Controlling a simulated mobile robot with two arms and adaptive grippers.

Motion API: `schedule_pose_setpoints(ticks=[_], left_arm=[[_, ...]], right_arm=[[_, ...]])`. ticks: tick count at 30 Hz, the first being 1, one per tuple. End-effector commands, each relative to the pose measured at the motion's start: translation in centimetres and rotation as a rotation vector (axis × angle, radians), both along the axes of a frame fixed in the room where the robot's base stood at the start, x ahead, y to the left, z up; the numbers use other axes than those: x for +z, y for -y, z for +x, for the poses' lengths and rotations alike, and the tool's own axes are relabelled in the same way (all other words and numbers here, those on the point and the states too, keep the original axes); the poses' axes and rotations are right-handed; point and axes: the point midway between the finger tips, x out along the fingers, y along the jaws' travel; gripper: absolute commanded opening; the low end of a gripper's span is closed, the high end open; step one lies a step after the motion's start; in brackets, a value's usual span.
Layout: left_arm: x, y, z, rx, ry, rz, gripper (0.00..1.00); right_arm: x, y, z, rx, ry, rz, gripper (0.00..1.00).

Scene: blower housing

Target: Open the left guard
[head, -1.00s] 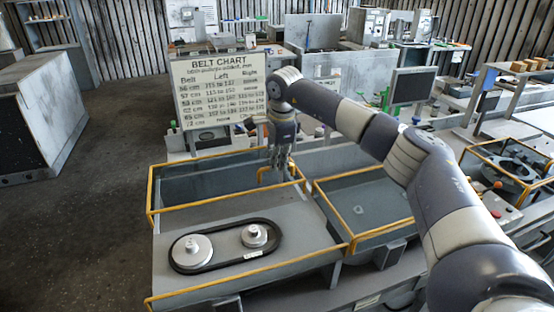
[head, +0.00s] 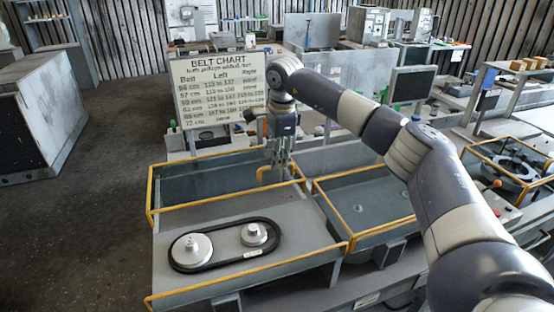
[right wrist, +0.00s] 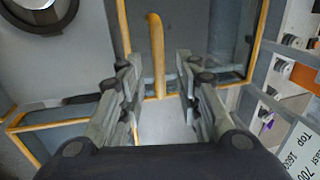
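The left guard (head: 200,206) is a yellow-edged frame with a dark see-through panel, behind a flat grey deck. A bent yellow handle (head: 268,170) stands near its right end; it also shows in the right wrist view (right wrist: 157,45). My right gripper (head: 278,160) points down at this handle. In the right wrist view my right gripper (right wrist: 158,85) is open, its fingers apart on either side of the handle's line. I cannot tell contact, and the fingers do not close on it. My left gripper is not in view.
A belt (head: 225,246) runs around two pulleys on the deck in front. A second yellow-framed guard (head: 375,212) lies to the right. The belt chart (head: 218,92) stands behind my gripper. Open floor (head: 90,200) lies to the left.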

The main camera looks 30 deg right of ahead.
Motion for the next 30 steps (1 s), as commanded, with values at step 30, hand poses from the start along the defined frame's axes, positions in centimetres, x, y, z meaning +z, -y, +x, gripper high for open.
schedule_pose_setpoints(ticks=[30], left_arm=[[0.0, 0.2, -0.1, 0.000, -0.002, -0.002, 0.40]], right_arm=[[9.5, -0.5, -1.8, 0.000, -0.001, 0.000, 0.31]])
